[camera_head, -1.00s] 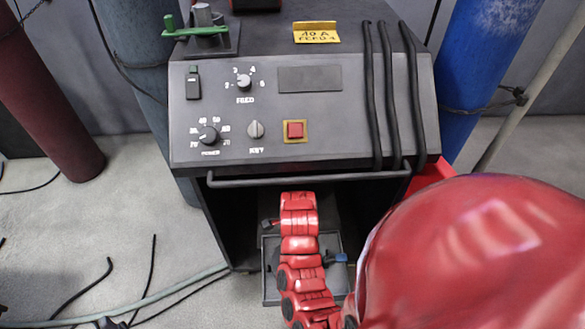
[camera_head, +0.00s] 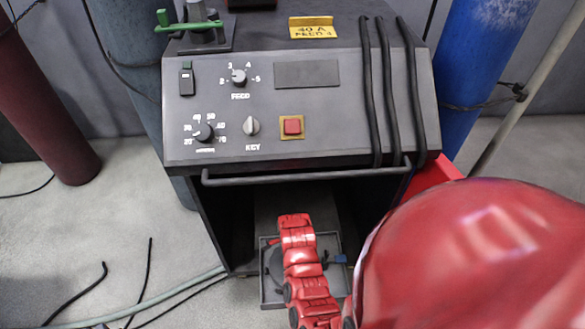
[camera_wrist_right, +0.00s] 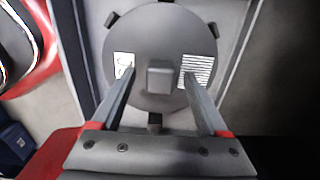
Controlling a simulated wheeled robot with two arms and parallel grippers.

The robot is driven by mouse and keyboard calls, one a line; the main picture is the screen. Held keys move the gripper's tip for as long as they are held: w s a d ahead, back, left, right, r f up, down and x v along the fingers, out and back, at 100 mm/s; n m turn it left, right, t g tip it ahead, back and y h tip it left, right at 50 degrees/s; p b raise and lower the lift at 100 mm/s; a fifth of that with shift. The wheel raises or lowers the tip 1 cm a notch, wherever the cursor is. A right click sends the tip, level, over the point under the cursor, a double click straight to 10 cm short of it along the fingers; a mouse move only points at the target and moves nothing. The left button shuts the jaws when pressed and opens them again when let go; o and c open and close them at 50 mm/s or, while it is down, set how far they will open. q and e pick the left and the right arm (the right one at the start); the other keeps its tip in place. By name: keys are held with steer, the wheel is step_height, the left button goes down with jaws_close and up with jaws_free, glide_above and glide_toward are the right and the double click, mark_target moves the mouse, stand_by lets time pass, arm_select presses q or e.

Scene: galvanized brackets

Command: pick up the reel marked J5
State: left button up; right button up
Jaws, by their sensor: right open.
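A round dark grey reel (camera_wrist_right: 150,30) fills the middle of the right wrist view. It has a raised square hub (camera_wrist_right: 159,77), a white label on its left and a striped label on its right; I cannot read a J5 mark. My right gripper (camera_wrist_right: 159,74) is open, with one finger on each side of the hub; I cannot tell whether its tips touch the reel. In the head view part of the reel (camera_head: 272,264) shows beside my red right arm, and the gripper is hidden behind that arm. My left gripper is not in view.
The reel lies in a shallow grey tray (camera_head: 264,290) inside the open bay under a control cabinet (camera_head: 325,130). A handle bar (camera_head: 300,178) crosses above the bay. Cables lie on the floor at left.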

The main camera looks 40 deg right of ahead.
jaws_close()
stand_by(1.3)
